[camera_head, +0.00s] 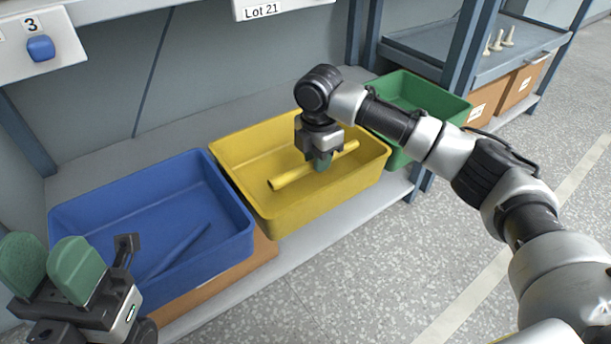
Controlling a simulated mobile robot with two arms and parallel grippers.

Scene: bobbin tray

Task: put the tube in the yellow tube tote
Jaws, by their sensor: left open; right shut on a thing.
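A yellow tube (289,178) lies slantwise in my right gripper (321,163). The gripper points down and is shut around the tube's middle, with both ends sticking out. The tube is over the inside of the yellow tube tote (272,217); I cannot tell whether it touches the tote's floor. My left gripper (49,256) is at the lower left, open and empty, with green finger pads apart, in front of the blue tote.
A blue tote (235,247) with a blue tube (180,252) inside stands left of the yellow one. A green tote (447,97) stands to the right, partly behind my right arm. A shelf post (466,50) rises behind it.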

